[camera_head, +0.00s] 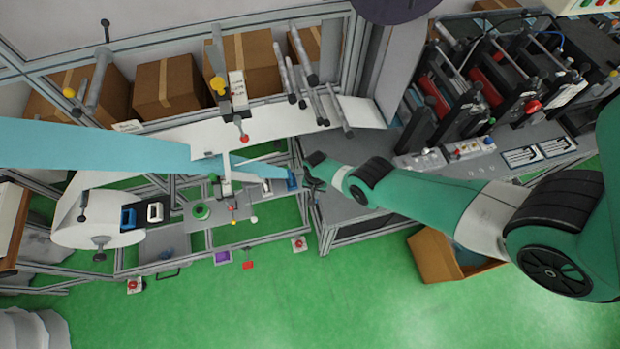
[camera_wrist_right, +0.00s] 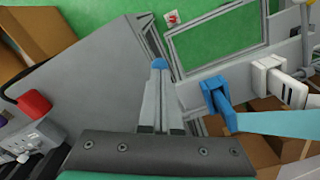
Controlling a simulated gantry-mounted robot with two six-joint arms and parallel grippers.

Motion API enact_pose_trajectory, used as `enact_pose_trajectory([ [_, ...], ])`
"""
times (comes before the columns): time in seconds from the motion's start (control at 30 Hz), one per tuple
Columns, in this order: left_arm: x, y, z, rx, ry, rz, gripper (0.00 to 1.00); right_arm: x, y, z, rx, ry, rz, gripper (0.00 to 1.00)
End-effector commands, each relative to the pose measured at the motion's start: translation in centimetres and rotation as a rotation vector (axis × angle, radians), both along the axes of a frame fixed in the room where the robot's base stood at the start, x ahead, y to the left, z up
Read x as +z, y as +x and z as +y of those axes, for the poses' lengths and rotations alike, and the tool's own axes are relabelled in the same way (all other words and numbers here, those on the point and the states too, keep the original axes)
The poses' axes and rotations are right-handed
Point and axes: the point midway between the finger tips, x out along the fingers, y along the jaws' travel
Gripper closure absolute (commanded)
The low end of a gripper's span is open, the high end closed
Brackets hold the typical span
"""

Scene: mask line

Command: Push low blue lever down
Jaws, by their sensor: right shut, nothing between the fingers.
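A small blue lever handle (camera_head: 291,183) is at the right end of the grey frame. In the right wrist view a blue U-shaped handle (camera_wrist_right: 214,97) stands right of my fingers. Another blue handle (camera_head: 128,218) is on the left side of the machine; the pictures do not settle which one is the low lever. My right gripper (camera_head: 312,172) is shut and empty, close to the right of the first handle; contact cannot be told. It also shows in the wrist view (camera_wrist_right: 158,85), with a small blue tip at its fingertips. My left gripper is not in view.
A light blue film strip (camera_head: 90,145) runs across the machine toward the right handle. A white handle (camera_wrist_right: 268,78) stands beside the blue one in the wrist view. A grey table (camera_head: 345,205) lies below my right gripper. The green floor in front is mostly clear.

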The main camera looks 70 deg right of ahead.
Motion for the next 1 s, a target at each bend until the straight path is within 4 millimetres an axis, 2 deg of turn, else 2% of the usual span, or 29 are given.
enact_pose_trajectory([
  [1.0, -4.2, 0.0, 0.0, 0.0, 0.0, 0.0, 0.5, -4.2, 0.0, 0.0, 0.0, 0.0, 0.0, 1.0],
])
